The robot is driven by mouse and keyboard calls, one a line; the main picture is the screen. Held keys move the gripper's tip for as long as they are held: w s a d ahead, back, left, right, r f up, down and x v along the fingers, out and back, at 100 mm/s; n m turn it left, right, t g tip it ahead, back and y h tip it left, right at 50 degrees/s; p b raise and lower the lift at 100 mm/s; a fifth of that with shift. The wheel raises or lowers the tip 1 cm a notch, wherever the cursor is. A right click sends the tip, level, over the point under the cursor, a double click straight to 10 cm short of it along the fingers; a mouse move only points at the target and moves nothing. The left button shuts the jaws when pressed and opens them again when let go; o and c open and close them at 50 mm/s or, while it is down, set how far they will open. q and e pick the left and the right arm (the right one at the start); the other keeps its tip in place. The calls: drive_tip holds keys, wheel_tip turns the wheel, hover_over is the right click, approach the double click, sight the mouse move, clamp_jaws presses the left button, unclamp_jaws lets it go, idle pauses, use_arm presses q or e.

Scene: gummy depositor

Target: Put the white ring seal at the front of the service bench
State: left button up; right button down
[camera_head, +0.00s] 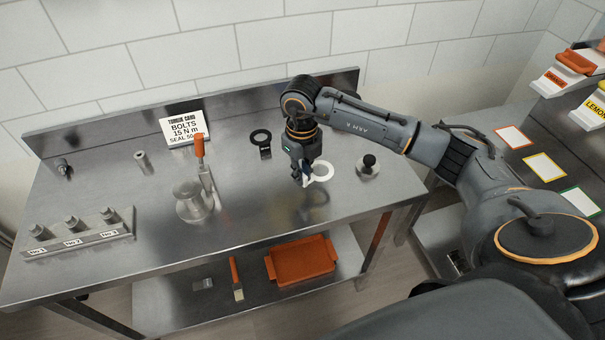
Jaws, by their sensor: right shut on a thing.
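The white ring seal (321,171) is a flat white ring with a tab, over the right half of the service bench (250,205). My right gripper (304,181) points down and is shut on the ring's left side. A faint reflection shows on the steel below. I cannot tell whether the ring touches the bench or is held just above it. The gripper hides part of the ring. My left gripper is not in the view.
A black ring (261,138) lies behind, and a black-knobbed part (369,165) stands to the right. A metal fixture with an orange-handled lever (198,148) stands left. A labelled block (78,235) sits front left. An orange tray (302,262) is on the lower shelf.

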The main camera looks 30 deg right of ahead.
sight(302, 191)
drive_tip(key=shift+w+d+f, duration=0.25)
drive_tip(key=shift+w+f, duration=0.2)
drive_tip(key=shift+f, duration=0.1)
drive_tip(key=shift+w+d+f, duration=0.2)
drive_tip(key=shift+w+f, duration=0.2)
drive_tip(key=shift+f, duration=0.15)
wheel_tip(302, 191, down, 3)
drive_tip(key=p, duration=0.2)
drive_tip(key=shift+w+p, duration=0.1)
drive_tip(key=shift+p, duration=0.25)
drive_tip(key=shift+f, duration=0.2)
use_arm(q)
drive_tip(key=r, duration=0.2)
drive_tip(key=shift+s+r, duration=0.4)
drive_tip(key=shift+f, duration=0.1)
use_arm(e)
drive_tip(key=shift+f, duration=0.15)
drive_tip(key=shift+f+b, duration=0.15)
drive_tip(key=shift+b, duration=0.2)
drive_tip(key=c, duration=1.4)
unclamp_jaws()
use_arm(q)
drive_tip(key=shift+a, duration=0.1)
use_arm(e)
drive_tip(key=shift+r, duration=0.2)
